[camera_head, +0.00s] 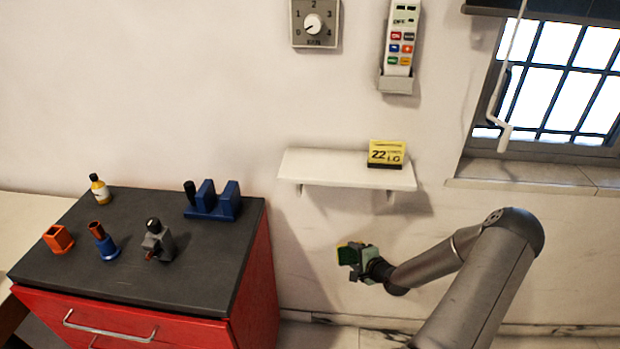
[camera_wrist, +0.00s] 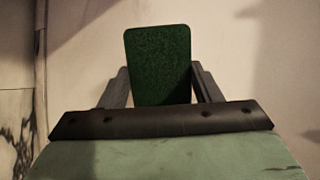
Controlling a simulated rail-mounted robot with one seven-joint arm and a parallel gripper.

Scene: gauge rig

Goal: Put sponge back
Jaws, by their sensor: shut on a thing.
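The sponge (camera_wrist: 158,60) shows its dark green side in the wrist view, upright between the two fingers. My gripper (camera_wrist: 160,85) is shut on it. My gripper is in front of the wall, below the white shelf (camera_head: 320,168) and to the right of the red cabinet. Part of the sponge's lower end is hidden by the gripper body in the wrist view.
The red cabinet's dark top (camera_head: 190,275) holds a bottle (camera_head: 100,189), an orange cup (camera_head: 58,239), a blue holder (camera_head: 107,247), a grey fixture (camera_head: 158,241) and a blue block stand (camera_head: 213,203). A yellow sign (camera_head: 387,153) stands on the shelf. A remote (camera_head: 401,40) hangs above.

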